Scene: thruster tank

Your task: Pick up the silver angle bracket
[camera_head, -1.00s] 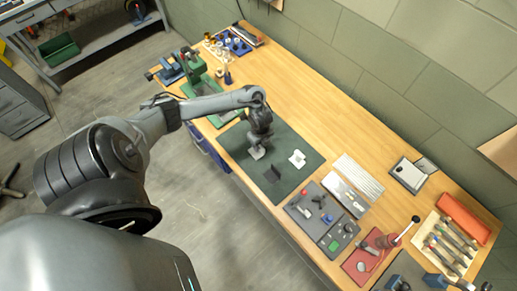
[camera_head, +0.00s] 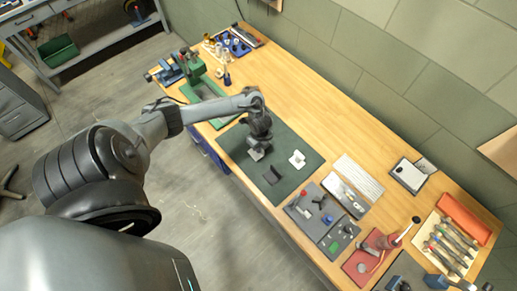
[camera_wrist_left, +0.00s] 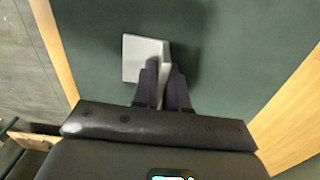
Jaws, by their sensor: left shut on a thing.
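The silver angle bracket (camera_head: 256,154) is at my left gripper (camera_head: 259,146), over the left part of the dark green mat (camera_head: 292,141). In the left wrist view, the bracket's pale flat plate (camera_wrist_left: 143,60) lies left of the fingers, and its thin upright leg is pinched between the two dark fingertips (camera_wrist_left: 163,82). My left gripper is shut on that leg. I cannot tell whether the bracket still touches the mat. My right gripper is not in view.
A dark bracket (camera_head: 272,175) and a white bracket (camera_head: 297,159) lie on the mat close by. A grey tray of small parts (camera_head: 333,241) is to the right. A green machine (camera_head: 194,69) stands to the left. Bare wood (camera_head: 309,98) is clear behind the mat.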

